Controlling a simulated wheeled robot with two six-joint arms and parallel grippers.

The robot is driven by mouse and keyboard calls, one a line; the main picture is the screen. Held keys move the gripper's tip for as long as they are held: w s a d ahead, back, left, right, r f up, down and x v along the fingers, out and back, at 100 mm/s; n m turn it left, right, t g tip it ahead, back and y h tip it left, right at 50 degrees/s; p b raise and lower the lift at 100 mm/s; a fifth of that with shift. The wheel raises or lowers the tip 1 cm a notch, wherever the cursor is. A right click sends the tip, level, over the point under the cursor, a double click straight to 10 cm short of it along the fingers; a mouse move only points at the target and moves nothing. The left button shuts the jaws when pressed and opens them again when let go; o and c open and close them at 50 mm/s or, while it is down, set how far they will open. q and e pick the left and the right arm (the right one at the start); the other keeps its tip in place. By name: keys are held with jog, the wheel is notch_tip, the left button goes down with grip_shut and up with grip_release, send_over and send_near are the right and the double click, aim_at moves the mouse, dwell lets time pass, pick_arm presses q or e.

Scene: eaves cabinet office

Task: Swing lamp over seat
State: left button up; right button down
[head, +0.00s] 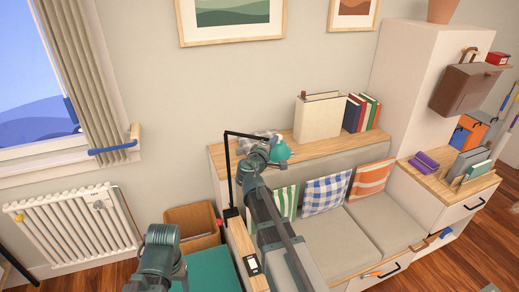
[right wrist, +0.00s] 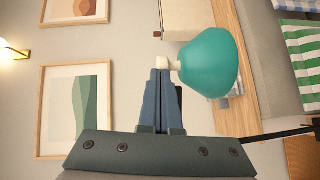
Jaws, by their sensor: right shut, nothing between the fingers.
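The lamp has a thin black post and arm (head: 229,165) rising at the left end of the bench, and a teal shade (head: 281,152) in front of the back ledge. The seat (head: 338,243) has grey cushions and lies to the right of the lamp post. My right gripper (head: 262,141) is beside the shade. In the right wrist view its fingers (right wrist: 163,72) are shut and empty, their tips close by a cream knob (right wrist: 162,63) on the side of the shade (right wrist: 208,62). I cannot tell whether they touch.
Green-striped, blue-checked (head: 326,194) and orange-striped (head: 371,179) pillows lean on the seat back. A cream box (head: 318,117) and books (head: 362,112) stand on the wooden ledge (head: 240,150). A white cabinet (head: 412,75) rises at right. A wooden bin (head: 193,222) stands at left.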

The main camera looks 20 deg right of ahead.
jog(key=w+d+n+t+y, duration=0.1)
jog(key=w+d+y, duration=0.1)
jog(key=d, duration=0.1)
jog(key=w+d+n+t+y, duration=0.2)
jog(key=w+d, duration=0.1)
jog(key=r+x, duration=0.1)
jog(key=x, duration=0.7)
jog(key=shift+d, duration=0.3)
pick_arm(q)
jog(key=shift+s, duration=0.1)
pick_arm(e)
jog(key=shift+w, duration=0.15)
pick_arm(q)
jog(key=shift+w+a+r+p, duration=0.2)
jog(key=shift+a+r+p, duration=0.6)
jog(key=shift+r+p, duration=0.1)
pick_arm(e)
jog(key=s+a+r, duration=0.1)
jog(key=s, duration=1.2)
jog(key=shift+s+a+r, duration=0.15)
jog(key=shift+a+r, duration=0.1)
jog(key=shift+r, duration=0.1)
